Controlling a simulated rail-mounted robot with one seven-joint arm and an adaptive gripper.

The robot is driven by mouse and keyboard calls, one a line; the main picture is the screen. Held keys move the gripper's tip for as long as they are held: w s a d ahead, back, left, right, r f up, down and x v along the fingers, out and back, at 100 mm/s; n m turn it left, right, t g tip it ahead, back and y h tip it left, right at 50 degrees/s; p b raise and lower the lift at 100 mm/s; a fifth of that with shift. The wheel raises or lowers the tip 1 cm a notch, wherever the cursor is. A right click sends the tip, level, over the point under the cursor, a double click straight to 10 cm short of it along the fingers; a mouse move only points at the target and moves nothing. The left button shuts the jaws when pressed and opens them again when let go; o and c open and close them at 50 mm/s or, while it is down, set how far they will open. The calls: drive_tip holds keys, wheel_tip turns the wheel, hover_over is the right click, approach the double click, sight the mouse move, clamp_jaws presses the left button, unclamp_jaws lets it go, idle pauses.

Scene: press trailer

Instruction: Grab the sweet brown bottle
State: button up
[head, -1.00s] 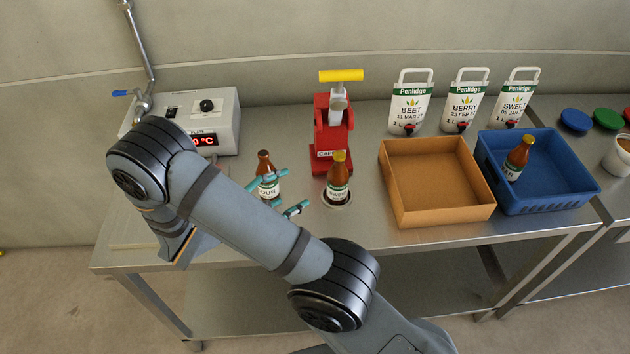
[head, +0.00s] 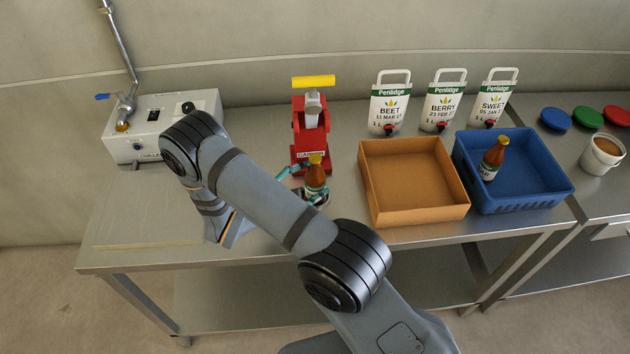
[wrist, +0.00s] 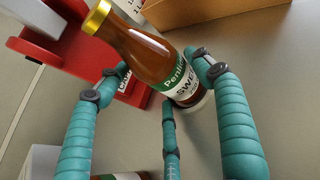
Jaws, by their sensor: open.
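The sweet bottle (head: 316,172) is brown with a gold cap and stands upright in front of the red capper. In the wrist view the brown bottle (wrist: 150,50) shows a green and white label whose readable part starts "SWE". My gripper (head: 306,187) is open, its teal fingers spread around the lower part of this bottle. In the wrist view my gripper (wrist: 160,85) has fingers on both sides of the bottle and one in front; I cannot tell whether any touches. Another bottle (wrist: 122,176) shows partly at the bottom edge of the wrist view; my arm hides it in the head view.
The red capper (head: 309,128) with a yellow handle stands right behind the bottle. An orange-brown box (head: 414,205) is to the right, then a blue crate (head: 525,197) holding another brown bottle (head: 494,157). Pouches (head: 390,103) stand behind. The left front table is fairly clear.

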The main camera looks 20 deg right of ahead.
drive_tip(key=shift+c, duration=0.6)
drive_tip(key=c, duration=1.3)
